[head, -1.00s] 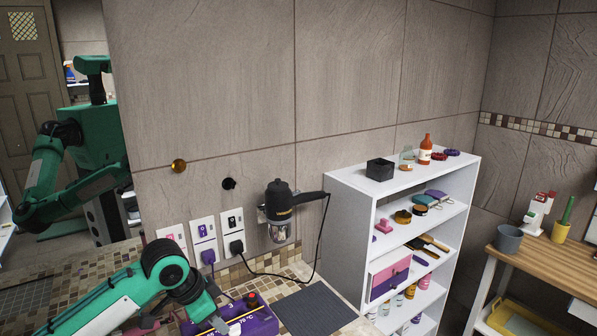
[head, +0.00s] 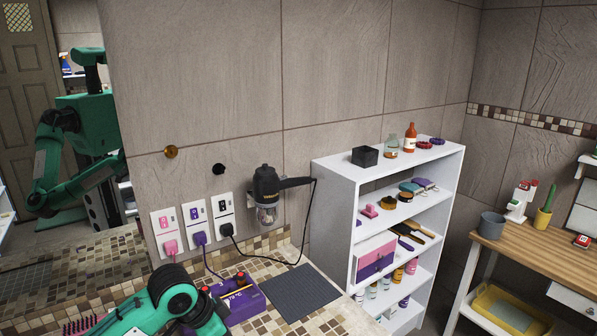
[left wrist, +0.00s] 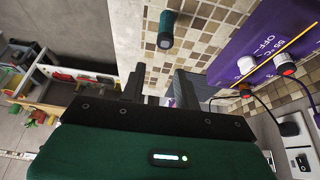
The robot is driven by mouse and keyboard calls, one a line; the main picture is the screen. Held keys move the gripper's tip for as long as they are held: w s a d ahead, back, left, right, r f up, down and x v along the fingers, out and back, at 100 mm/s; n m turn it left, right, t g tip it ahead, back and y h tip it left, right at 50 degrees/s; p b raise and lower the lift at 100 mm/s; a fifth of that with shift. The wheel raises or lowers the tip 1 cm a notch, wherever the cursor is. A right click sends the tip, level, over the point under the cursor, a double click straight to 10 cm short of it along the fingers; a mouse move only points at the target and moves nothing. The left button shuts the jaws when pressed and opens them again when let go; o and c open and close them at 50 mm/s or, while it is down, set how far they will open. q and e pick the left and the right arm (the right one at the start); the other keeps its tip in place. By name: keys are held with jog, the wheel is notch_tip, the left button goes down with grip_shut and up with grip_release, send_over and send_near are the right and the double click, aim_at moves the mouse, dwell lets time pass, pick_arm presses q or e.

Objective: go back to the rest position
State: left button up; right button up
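My left arm (head: 172,292) comes in at the bottom left of the head view, over the tiled counter; its gripper is not clearly visible there. In the left wrist view my left gripper (left wrist: 160,85) shows two dark fingers spread apart with nothing between them. A purple box (left wrist: 262,40) with red-tipped and white knobs lies to the right of the fingers; it also shows in the head view (head: 245,303), partly behind my arm. My right gripper is not in view; a mirror at the left shows a green robot reflection (head: 85,135).
A dark mat (head: 300,292) lies beside the purple box. A hair dryer (head: 267,183) hangs on the wall beside sockets with plugged-in cords (head: 198,228). A white shelf (head: 333,215) stands right of the counter, then a wooden table (head: 535,250). A teal cylinder (left wrist: 166,30) is near the left fingers.

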pick_arm(q)
jog(key=s+d+f+n+t, duration=0.1)
jog(key=s+d+f+n, duration=0.2)
jog(key=s+f, duration=0.8)
jog(key=s+a+f+n+y, duration=0.25)
jog(key=s+a, duration=0.25)
jog(key=s, duration=0.4)
jog(key=s+a+f+n+y, duration=0.1)
jog(key=s+a+f+n, duration=0.1)
jog(key=s+a+n, duration=0.35)
jog(key=s+f+m+g, duration=0.1)
jog(key=s+f, duration=0.1)
jog(key=f, duration=1.4)
jog(key=s+f+m, duration=0.1)
jog(key=s+f, duration=0.1)
jog(key=f, duration=1.3)
jog(key=s+a+f+g, duration=0.1)
jog(key=s+a+f, duration=0.2)
jog(key=s+f, duration=1.5)
jog(key=shift+s+a+f+g, duration=0.2)
jog(key=shift+f+g, duration=0.1)
jog(key=shift+f, duration=0.2)
jog(key=shift+y, duration=0.25)
